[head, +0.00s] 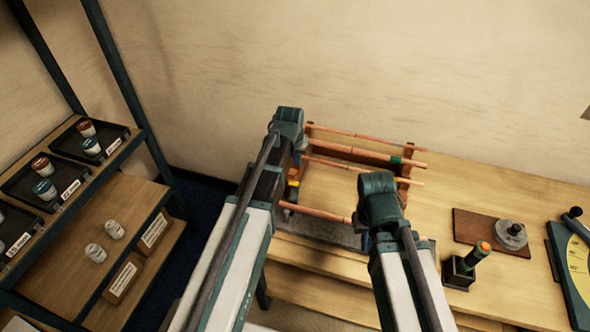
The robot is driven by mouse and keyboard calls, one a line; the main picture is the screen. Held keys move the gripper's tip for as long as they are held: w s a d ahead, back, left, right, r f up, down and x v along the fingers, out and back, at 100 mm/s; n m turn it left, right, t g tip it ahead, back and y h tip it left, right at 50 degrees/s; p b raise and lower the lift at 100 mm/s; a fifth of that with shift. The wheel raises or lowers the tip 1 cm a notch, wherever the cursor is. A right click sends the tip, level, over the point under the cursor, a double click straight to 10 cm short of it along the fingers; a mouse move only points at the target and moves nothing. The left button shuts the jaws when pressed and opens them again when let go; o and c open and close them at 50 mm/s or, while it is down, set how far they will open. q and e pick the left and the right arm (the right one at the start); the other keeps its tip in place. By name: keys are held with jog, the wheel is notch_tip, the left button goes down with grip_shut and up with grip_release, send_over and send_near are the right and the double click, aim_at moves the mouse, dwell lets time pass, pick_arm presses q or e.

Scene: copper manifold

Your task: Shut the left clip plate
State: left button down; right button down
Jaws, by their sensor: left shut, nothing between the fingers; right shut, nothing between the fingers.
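A copper manifold (352,152) of several long horizontal pipes stands on the wooden bench against the wall. A brown upright (404,184) holds the pipes at the right. The left end is mostly hidden behind my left arm. A small yellow-orange part (293,183) shows there; I cannot tell whether it is the left clip plate or how that plate stands. My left gripper (285,213) is shut and empty, pointing down near the manifold's left end. My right gripper (365,241) is shut and empty, in front of the lower pipe's right part.
On the bench to the right are a green-handled tool in a black holder (459,273), a brown board (480,231) with a round metal piece, and a yellow-green panel (575,262). A shelf rack (150,150) with trays of small jars stands at the left.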

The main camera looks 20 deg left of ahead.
aim_at(296, 188)
pick_arm(q)
notch_tip(296, 188, down, 9)
jog(key=b, duration=0.9)
jog(key=shift+s+f, duration=0.15)
jog(key=shift+f, duration=0.05)
jog(key=shift+s, duration=0.45)
jog(key=shift+w, duration=0.1)
jog(key=shift+w, duration=0.15)
